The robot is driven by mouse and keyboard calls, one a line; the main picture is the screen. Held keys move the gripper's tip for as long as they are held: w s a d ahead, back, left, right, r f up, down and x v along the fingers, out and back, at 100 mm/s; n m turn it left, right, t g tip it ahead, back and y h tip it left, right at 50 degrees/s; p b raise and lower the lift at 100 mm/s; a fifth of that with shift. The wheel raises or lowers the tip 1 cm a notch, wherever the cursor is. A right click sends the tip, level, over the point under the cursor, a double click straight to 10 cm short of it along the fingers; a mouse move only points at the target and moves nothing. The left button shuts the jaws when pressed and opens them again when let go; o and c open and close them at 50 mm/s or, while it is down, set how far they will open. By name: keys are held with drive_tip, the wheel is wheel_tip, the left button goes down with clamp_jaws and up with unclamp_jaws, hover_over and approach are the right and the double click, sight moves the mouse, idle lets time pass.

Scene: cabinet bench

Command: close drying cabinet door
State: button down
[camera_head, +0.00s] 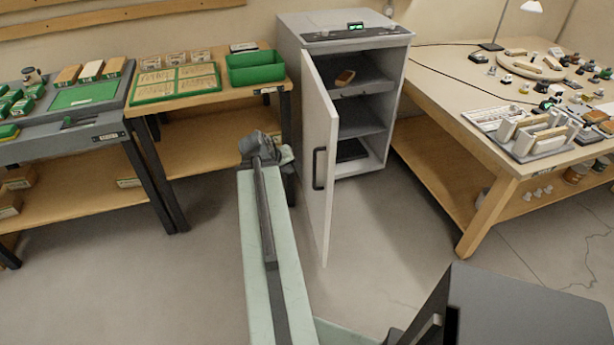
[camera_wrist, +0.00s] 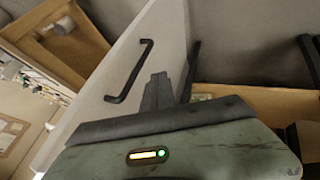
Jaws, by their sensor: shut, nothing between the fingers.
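A dark bar handle (camera_head: 319,168) is on the door's outer face, near the free edge. My gripper (camera_head: 268,148) is shut and empty, to the left of the door on its outer side. In the wrist view, the door (camera_wrist: 140,60) and its handle (camera_wrist: 128,72) show just beyond my gripper (camera_wrist: 160,82). I cannot tell whether the fingers touch the door.
A wooden bench (camera_head: 225,95) with a green bin (camera_head: 256,68) stands left of the cabinet, close behind my gripper. A workbench (camera_head: 455,100) with many small parts stands on the right. A brown block (camera_head: 345,77) lies on the cabinet's upper shelf. Floor in front is clear.

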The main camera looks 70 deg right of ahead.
drive_tip(key=s+d+f+b, duration=0.3)
drive_tip(key=d+f+b, duration=0.4)
drive_tip(key=d+f, duration=0.1)
drive_tip(key=shift+s+d+b, duration=0.25)
drive_tip(key=shift+s+b, duration=0.05)
drive_tip(key=shift+b, duration=0.1)
drive_tip(key=shift+s, duration=0.1)
